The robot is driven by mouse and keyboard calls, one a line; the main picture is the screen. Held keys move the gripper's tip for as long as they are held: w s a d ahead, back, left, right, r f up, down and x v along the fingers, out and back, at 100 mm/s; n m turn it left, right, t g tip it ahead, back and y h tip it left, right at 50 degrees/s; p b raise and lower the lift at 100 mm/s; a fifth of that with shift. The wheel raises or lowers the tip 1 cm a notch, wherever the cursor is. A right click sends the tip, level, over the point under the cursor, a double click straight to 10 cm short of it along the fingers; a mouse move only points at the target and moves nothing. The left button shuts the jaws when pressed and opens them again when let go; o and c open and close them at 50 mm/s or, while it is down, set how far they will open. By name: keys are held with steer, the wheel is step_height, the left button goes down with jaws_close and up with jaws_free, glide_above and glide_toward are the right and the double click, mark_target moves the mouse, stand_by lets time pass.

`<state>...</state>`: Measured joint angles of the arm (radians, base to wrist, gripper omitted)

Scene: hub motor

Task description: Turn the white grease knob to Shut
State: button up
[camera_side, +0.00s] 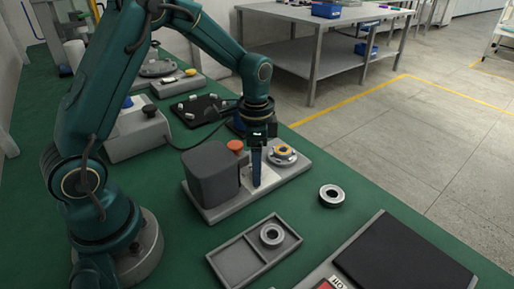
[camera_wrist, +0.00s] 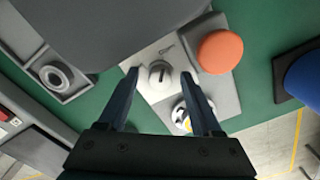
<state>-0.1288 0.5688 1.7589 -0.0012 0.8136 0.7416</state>
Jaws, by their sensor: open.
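The white grease knob (camera_wrist: 158,76) shows in the wrist view on a light metal plate (camera_wrist: 140,62), with a dark line across its face. I cannot read any Shut label. My gripper (camera_wrist: 160,73) is open, pointing down, with one finger on each side of the knob; I cannot tell whether either finger touches it. In the side view my gripper (camera_side: 256,183) is low over the grey fixture base (camera_side: 213,213), and its fingers hide the knob.
An orange button (camera_side: 235,146) and a dark grey housing (camera_side: 209,174) stand close beside my gripper. A bearing ring (camera_side: 332,195) lies on the green table; another (camera_side: 272,235) sits in a grey tray (camera_side: 230,263).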

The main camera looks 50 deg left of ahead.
jaws_close()
steer(key=shift+n, duration=0.4)
steer(key=n, duration=1.1)
steer(key=shift+n, duration=2.1)
